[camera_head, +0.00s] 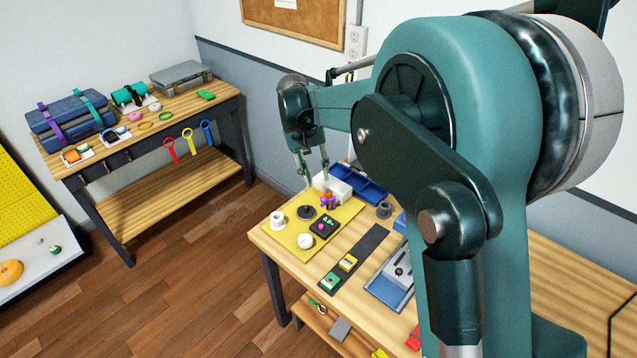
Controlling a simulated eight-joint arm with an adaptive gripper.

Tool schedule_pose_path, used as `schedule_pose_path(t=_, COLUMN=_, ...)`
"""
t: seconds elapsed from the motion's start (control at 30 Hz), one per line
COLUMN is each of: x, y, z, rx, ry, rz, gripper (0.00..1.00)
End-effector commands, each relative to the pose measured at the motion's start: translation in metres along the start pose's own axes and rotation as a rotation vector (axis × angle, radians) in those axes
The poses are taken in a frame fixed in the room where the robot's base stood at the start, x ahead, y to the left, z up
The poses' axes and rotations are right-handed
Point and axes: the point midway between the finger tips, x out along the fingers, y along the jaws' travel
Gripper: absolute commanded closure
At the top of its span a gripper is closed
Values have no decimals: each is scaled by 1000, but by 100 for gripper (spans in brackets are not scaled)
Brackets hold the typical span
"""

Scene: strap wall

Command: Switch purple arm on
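A small purple piece (328,199), which looks like the purple arm, stands at the back right of the yellow mat (288,238) on the table at right. A bit of orange shows beside it. Whether it is on or off is too small to tell. My gripper (317,184) points down from above, just behind and left of the purple piece. Its two fingers look spread apart, with nothing seen between them. I cannot tell whether the right fingertip touches the purple piece.
The mat also holds a black box (324,228) with small coloured parts, a dark disc (306,212), a white cup (277,219) and a white round piece (305,241). A blue tray (371,190) lies behind. My arm hides much of the table's right side.

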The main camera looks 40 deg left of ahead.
Motion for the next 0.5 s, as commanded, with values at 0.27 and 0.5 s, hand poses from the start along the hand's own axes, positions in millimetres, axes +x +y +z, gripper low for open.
schedule_pose_path(t=0.27, x=-16, y=0, z=0, rx=0, ry=0, rz=0, gripper=71)
schedule_pose_path(t=0.5, x=-17, y=0, z=0, rx=0, ry=0, rz=0, gripper=71)
